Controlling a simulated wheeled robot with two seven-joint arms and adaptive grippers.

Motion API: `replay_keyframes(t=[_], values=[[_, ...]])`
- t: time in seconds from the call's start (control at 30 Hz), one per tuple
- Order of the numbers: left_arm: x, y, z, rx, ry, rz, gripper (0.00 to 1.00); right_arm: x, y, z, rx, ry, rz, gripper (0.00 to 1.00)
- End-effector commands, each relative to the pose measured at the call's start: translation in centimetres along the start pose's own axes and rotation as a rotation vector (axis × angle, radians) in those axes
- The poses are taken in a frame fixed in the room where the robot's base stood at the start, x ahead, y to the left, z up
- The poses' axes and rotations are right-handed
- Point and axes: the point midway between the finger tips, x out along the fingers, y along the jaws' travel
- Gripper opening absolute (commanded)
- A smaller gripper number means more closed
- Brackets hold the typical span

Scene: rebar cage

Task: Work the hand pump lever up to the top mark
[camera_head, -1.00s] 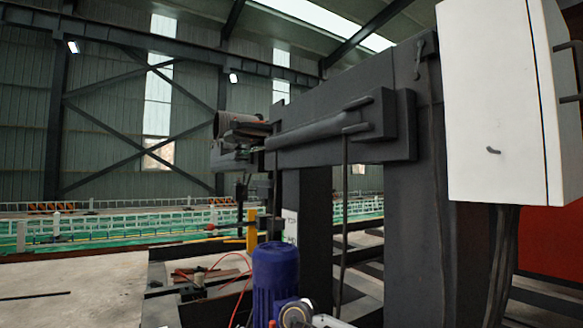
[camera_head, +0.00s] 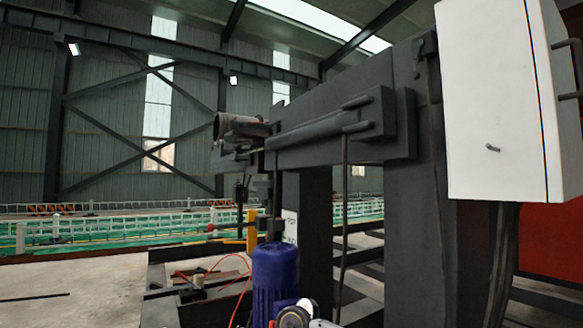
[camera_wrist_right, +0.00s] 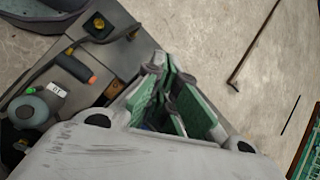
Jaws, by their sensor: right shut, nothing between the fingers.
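My right gripper (camera_wrist_right: 172,90) shows in the right wrist view. Its green-padded fingers are together and hold nothing. An orange-ended part (camera_wrist_right: 78,67), possibly the pump lever's grip, lies to the left of the fingers, apart from them. In the head view a thin bar with a reddish end (camera_head: 212,228) sticks out left beside a yellow upright (camera_head: 252,230); I cannot tell whether this is the pump lever. No top mark can be made out. My left gripper is not in view.
A large dark steel frame (camera_head: 400,200) with a white cabinet (camera_head: 490,100) fills the right. A blue motor (camera_head: 275,280) stands below its beam. A red hose (camera_head: 240,300) curves beside it. Bare concrete floor (camera_head: 70,285) is clear at lower left.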

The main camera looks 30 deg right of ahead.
Motion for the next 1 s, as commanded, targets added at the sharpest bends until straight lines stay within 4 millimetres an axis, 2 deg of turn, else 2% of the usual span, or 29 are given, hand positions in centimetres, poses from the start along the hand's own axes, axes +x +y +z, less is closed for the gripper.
replay_keyframes(t=[0.6,1.0], values=[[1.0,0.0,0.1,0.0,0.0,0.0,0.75,1.4,0.1,-0.1,0.0,0.0,0.001,0.0],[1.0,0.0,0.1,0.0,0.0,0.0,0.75,1.5,0.1,-0.1,0.0,0.0,0.001,0.0]])
